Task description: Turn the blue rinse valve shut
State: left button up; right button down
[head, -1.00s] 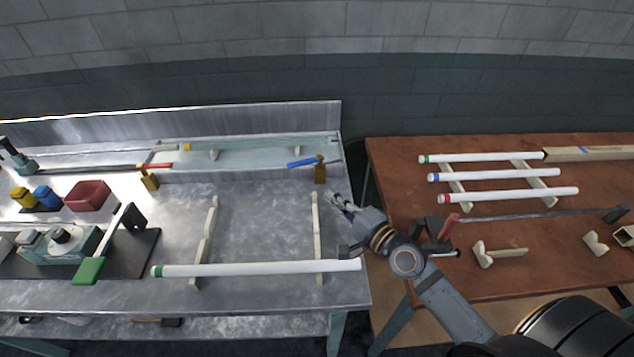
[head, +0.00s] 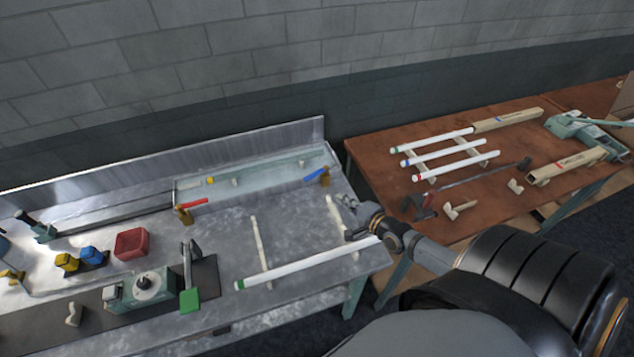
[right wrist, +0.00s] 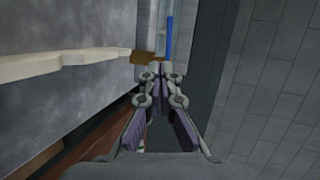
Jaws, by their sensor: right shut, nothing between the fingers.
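The blue rinse valve has a blue lever (head: 313,177) on a brass body (head: 325,181), at the right end of the clear trough on the metal bench. In the right wrist view, my right gripper (right wrist: 160,70) is shut and empty. Its tips are close to the brass body (right wrist: 145,58), and the blue lever (right wrist: 169,38) extends beyond them. I cannot tell whether they touch. My left gripper is out of view.
A red lever valve (head: 193,205) is at the trough's left end. A long white tube (head: 305,263) lies across two supports below my right gripper. A brown table (head: 480,215) with more tubes stands to the right. The metal bench between the supports (head: 298,235) is clear.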

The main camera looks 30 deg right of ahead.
jog(key=b, duration=0.6)
send_near(310, 178)
jog(key=f, duration=0.1)
jog(key=w+f, duration=0.1)
jog(key=f, duration=0.1)
jog(key=shift+w+d, duration=0.15)
jog(key=shift+d, duration=0.1)
jog(key=w, duration=0.2)
jog(key=w+b, duration=0.1)
jog(key=w, duration=0.1)
jog(key=shift+d+r, duration=0.1)
jog(key=shift+d, duration=0.05)
jog(key=shift+w+r, duration=0.15)
jog(key=shift+w, duration=0.3)
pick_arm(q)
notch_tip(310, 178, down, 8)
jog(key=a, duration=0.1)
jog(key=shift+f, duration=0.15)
pick_arm(e)
jog(key=shift+w+a+r, duration=0.1)
jog(key=shift+w+a, duration=0.5)
jog(key=shift+w, duration=0.2)
jog(key=shift+w+a, duration=0.1)
jog(key=shift+w, duration=0.15)
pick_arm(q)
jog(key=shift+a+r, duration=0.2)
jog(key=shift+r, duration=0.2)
pick_arm(e)
jog(key=shift+s, duration=0.1)
